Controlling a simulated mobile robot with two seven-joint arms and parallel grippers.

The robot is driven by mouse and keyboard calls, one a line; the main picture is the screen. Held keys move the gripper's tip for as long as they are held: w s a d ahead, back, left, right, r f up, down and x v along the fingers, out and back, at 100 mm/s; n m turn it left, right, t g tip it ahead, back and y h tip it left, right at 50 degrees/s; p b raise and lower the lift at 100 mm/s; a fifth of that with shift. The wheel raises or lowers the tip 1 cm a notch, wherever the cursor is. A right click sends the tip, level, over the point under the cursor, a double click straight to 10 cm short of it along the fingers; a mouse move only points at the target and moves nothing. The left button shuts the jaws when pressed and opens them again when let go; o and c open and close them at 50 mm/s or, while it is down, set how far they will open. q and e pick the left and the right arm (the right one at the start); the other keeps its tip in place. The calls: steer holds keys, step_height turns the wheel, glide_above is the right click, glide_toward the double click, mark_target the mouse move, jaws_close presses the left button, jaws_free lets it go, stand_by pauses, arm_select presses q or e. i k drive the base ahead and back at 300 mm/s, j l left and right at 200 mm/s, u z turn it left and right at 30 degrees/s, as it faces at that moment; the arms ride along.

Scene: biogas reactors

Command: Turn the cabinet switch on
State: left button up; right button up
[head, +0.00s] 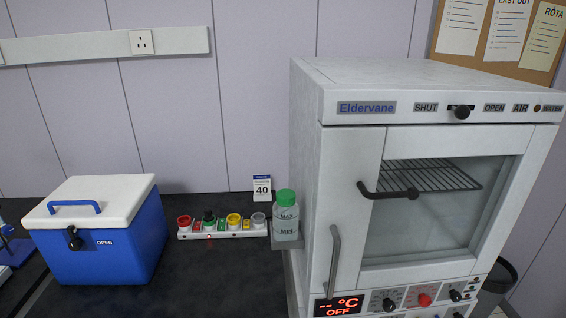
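The white cabinet (340,90), labelled Eldervane, stands at the right with its glass door (430,205) closed. Its display (338,306) shows "-- °C" and "OFF" in red. Beside the display on the lower panel are a black knob (389,304), a red knob (424,300) and another black knob (455,295). I cannot tell which of these is the switch. The panel's bottom is cut off by the picture edge. A black air slider knob (461,112) sits between SHUT and OPEN on the top strip. Neither of my grippers is in view.
A blue cool box (105,240) with a white lid stands on the dark bench (200,285) at the left. A strip of coloured buttons (221,228) and a green-capped bottle (286,218) are left of the cabinet. The door handle (334,262) and a black lever (385,192) stick out in front.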

mark_target(455, 296)
steer(key=z, duration=1.5)
